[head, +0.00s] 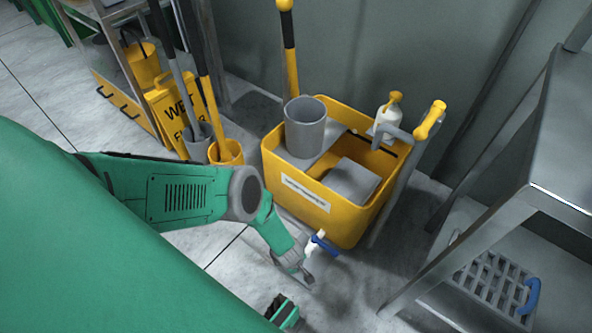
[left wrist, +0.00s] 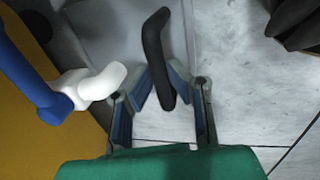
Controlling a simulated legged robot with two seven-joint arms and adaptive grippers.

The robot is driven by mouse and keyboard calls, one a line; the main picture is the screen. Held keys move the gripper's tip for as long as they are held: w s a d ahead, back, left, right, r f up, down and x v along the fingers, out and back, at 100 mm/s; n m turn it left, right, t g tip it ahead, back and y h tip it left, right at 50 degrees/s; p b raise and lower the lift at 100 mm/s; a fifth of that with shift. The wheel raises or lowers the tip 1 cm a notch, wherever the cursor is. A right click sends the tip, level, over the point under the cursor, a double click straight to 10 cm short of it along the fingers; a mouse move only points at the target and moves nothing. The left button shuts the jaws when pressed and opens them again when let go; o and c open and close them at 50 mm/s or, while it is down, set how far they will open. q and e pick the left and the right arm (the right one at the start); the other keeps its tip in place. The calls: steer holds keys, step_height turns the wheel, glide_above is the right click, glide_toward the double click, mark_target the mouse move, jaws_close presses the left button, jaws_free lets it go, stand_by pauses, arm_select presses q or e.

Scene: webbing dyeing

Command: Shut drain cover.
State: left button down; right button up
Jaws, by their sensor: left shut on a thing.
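My left gripper (head: 298,273) is low beside the yellow cart, and in the left wrist view its fingers (left wrist: 162,85) are shut on a black handle (left wrist: 154,45). A flat grey panel (left wrist: 108,22) lies behind the handle. I cannot tell for sure whether this panel is the drain cover, or whether it is open or shut. The handle's fixing is not clear. A green part with dark tips (head: 283,310), which looks like my right gripper, shows at the bottom of the head view. Its jaws are not readable.
The yellow cart (head: 345,222) has a white tap with a blue handle (head: 325,244), close to my left gripper; the tap (left wrist: 92,85) shows at its left in the wrist view. A metal rack (head: 480,225) with a grey grate stands right. Mop buckets (head: 228,152) stand behind.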

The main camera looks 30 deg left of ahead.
arm_select(q)
steer(key=shift+d, duration=0.4)
steer(key=c, duration=1.5)
jaws_free()
steer(key=shift+d, duration=0.15)
steer(key=shift+c, duration=0.2)
steer(key=shift+r, duration=0.15)
steer(key=shift+a, duration=0.3)
steer(key=shift+s+a+r, duration=0.1)
steer(key=shift+a+r, duration=0.1)
step_height(320, 180, up, 11)
steer(key=s, duration=0.2)
steer(key=shift+d, duration=0.35)
arm_select(e)
steer(key=shift+d+f, duration=0.15)
steer(key=shift+d, duration=0.3)
